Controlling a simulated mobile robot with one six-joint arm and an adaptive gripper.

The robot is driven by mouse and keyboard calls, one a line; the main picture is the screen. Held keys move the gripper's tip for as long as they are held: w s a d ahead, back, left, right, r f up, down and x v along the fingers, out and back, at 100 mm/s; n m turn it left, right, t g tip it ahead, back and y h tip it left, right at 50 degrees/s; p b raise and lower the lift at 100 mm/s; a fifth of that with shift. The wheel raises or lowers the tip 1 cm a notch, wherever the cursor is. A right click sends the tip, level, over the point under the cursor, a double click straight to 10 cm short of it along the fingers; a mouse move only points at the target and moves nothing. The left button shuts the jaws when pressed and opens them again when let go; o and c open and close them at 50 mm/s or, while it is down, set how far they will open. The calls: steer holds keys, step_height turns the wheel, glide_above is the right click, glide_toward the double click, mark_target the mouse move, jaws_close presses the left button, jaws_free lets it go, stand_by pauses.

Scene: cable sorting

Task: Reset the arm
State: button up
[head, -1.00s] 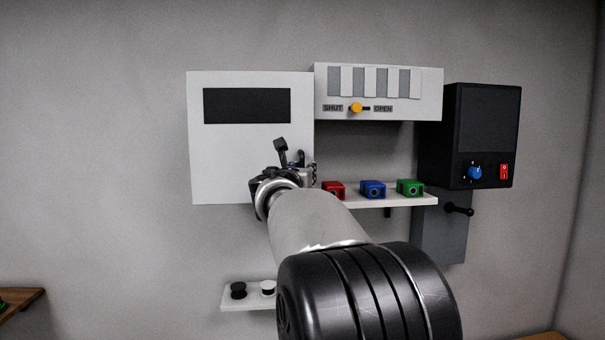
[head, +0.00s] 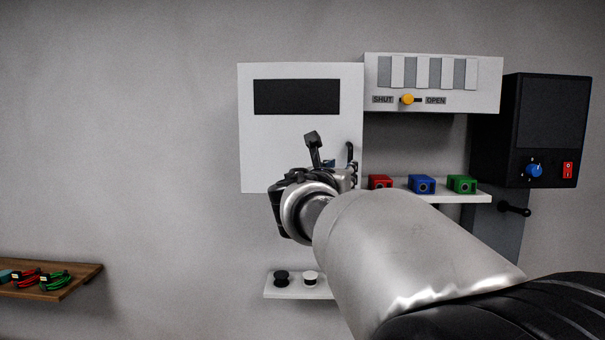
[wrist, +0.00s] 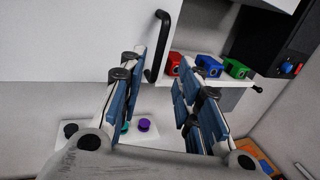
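My gripper (head: 318,162) is at the end of my arm, in front of the lower right part of a white wall cabinet (head: 260,150). In the wrist view my gripper (wrist: 160,65) has its two blue-padded fingers spread apart, with nothing seen between them. The cabinet's black handle (wrist: 158,47) shows beyond the fingertips; I cannot tell the gap to it. My forearm hides part of the wall below the shelf in the head view.
Red (head: 380,182), blue (head: 421,184) and green (head: 461,184) blocks stand on a white shelf (head: 478,197). A slider box (head: 480,95) and a black box (head: 545,125) hang nearby. A low shelf (head: 300,292) carries knobs. Cables (head: 55,281) lie on a wooden shelf (head: 88,274).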

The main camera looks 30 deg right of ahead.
steer(key=shift+s+a, duration=0.3)
steer(key=shift+a, duration=0.1)
steer(key=shift+f, duration=0.1)
steer(key=s+a+f+m+g+y+b, duration=0.15)
steer(key=s+a+f+m+b, duration=0.3)
steer(key=f, duration=0.55)
steer(key=s+a+f+m+g+y+b, duration=0.1)
steer(key=s+a+f+m+y+b, duration=0.15)
steer(key=s+f+m+b, duration=0.6)
steer(key=s+a+f+m+g+y+b, duration=0.15)
steer(key=a+f, duration=0.25)
steer(key=f, duration=0.9)
steer(key=s+a+f+m+g+y+b, duration=0.1)
steer(key=s+a+f+m+y+b, duration=0.3)
steer(key=a+f, duration=0.5)
steer(key=s+a+f+m+g+y+b, duration=0.1)
steer(key=s+a+f+m+y+b, duration=0.4)
steer(key=f, duration=1.2)
steer(key=s+a+m+b, duration=0.1)
steer(key=s+a+b, duration=0.2)
steer(key=s+a, duration=0.1)
steer(key=shift+s+a+f+m+b, duration=0.3)
steer(key=shift+a+f+m, duration=0.1)
steer(key=shift+a, duration=0.15)
